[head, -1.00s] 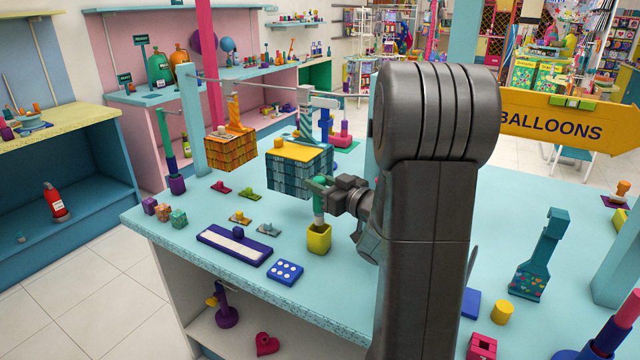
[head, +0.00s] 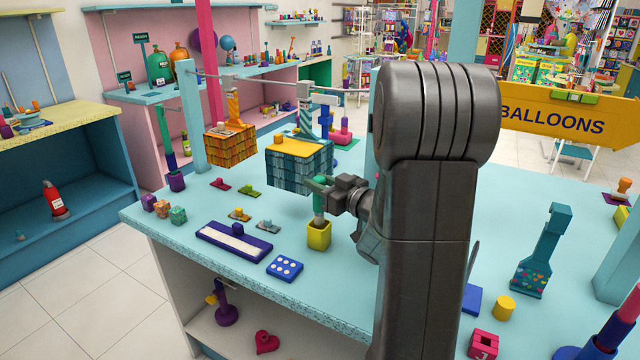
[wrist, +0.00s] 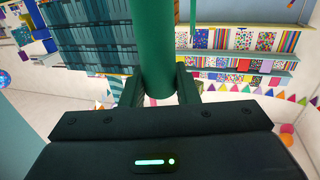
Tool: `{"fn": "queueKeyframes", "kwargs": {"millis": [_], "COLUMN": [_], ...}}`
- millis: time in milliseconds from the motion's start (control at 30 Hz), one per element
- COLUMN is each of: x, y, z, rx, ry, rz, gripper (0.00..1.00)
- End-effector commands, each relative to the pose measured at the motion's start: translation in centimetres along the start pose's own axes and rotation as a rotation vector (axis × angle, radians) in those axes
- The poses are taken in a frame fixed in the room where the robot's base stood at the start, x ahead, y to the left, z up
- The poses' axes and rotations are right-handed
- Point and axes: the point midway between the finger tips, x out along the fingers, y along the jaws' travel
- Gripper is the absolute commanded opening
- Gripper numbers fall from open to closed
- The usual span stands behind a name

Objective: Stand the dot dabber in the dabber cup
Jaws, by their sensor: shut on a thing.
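The dot dabber (head: 319,206) has a green body and a pale grey lower part. It is upright, and its green body also fills the middle of the wrist view (wrist: 157,45). My gripper (head: 322,187) is shut on the green body from the right. The dabber cup (head: 319,236) is a small yellow square cup standing on the light blue table, directly under the dabber. The dabber's lower end overlaps the cup's mouth in the head view. How deep it reaches is hidden by the cup wall, and the wrist view does not show the cup.
A teal tiled block with a yellow top (head: 299,158) hangs close behind my gripper. A blue tray with a white strip (head: 234,243) and a blue dotted block (head: 285,268) lie left of the cup. The table (head: 350,300) is clear in front of the cup.

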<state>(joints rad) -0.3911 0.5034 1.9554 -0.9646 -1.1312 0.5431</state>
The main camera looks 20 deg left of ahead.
Motion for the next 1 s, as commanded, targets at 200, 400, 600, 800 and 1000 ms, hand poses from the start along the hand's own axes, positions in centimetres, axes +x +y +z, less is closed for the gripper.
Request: {"fn": "queueKeyframes", "kwargs": {"millis": [200,400,600,800,1000], "x": [0.0,0.0,0.0,0.0,0.0], "y": [0.0,0.0,0.0,0.0,0.0], "z": [0.2,0.8,1.4,1.5,1.6], "rx": [0.0,0.0,0.0,0.0,0.0], "ry": [0.0,0.0,0.0,0.001,0.001], "rz": [0.0,0.0,0.0,0.0,0.0], "gripper": [0.05,0.05,0.05,0.05,0.05]}}
